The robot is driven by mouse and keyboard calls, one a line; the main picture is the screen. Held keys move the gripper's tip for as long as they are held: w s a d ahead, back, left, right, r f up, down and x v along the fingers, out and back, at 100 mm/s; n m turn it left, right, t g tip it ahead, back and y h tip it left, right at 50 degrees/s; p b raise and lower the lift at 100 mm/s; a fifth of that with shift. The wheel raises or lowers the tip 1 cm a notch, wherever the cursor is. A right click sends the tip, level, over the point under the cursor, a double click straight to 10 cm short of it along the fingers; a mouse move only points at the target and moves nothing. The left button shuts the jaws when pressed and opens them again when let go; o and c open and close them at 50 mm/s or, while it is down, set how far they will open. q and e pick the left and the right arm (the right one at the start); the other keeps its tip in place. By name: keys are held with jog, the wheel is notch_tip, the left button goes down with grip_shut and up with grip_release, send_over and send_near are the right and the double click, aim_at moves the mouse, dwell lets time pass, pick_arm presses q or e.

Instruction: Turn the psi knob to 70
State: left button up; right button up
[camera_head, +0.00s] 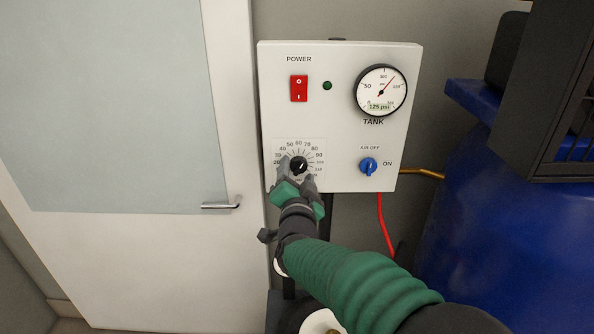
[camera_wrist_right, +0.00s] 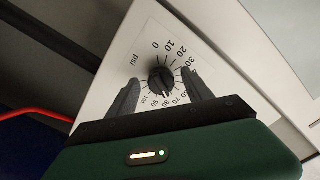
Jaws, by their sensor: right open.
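The psi knob (camera_head: 299,165) is a small round black knob with a white mark, on a numbered dial plate at the lower left of the white control panel (camera_head: 345,140). Its mark points up and right, roughly toward 70 to 80; I cannot read it exactly. The knob also shows in the right wrist view (camera_wrist_right: 161,78). My right gripper (camera_head: 296,176) is open at the knob, one finger on each side. In the wrist view both fingers of the right gripper (camera_wrist_right: 160,77) stand apart from the knob's sides. My left gripper is in neither view.
The panel also carries a red power switch (camera_head: 299,88), a green light (camera_head: 327,86), a tank gauge (camera_head: 381,91) reading about 125 psi, and a blue air valve knob (camera_head: 368,167). A white door (camera_head: 150,250) is left. A blue tank (camera_head: 500,230) is right.

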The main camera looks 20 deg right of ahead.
jog(key=shift+w+d, duration=0.15)
jog(key=shift+w, duration=0.3)
grip_shut()
jog(key=shift+n+p, duration=0.4)
grip_release()
jog(key=shift+s, duration=0.15)
